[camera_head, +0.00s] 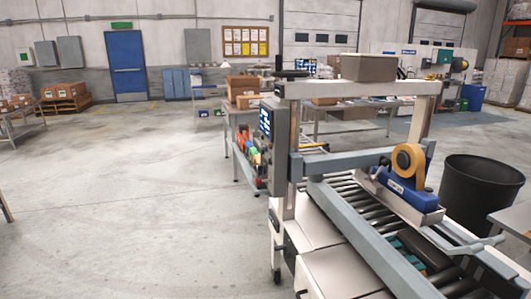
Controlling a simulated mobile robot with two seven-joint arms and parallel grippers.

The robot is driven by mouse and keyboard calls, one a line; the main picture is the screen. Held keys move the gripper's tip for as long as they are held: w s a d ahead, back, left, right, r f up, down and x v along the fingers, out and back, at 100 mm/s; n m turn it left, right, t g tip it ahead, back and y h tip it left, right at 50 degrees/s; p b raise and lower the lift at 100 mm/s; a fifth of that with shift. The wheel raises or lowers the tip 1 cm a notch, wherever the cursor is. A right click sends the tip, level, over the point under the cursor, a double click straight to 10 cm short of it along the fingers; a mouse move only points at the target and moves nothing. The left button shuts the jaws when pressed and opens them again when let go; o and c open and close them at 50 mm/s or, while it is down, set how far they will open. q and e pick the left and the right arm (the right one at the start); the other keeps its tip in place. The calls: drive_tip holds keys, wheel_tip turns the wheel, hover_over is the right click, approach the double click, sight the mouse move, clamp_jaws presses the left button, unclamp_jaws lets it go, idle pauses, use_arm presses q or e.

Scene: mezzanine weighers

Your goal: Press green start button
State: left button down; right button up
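A taping machine (295,110) with a cream frame stands right of centre. A dark control panel (266,122) with a small lit screen is fixed to its left post, seen at a steep angle. I cannot make out a green start button on it; any buttons are too small or turned away. Neither of my grippers is in view.
A roller conveyor (348,183) runs through the machine, under a blue tape head (408,192) with a tan tape roll. A black bin (480,192) stands to the right. Tables with boxes are behind. The concrete floor (140,200) at left is clear.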

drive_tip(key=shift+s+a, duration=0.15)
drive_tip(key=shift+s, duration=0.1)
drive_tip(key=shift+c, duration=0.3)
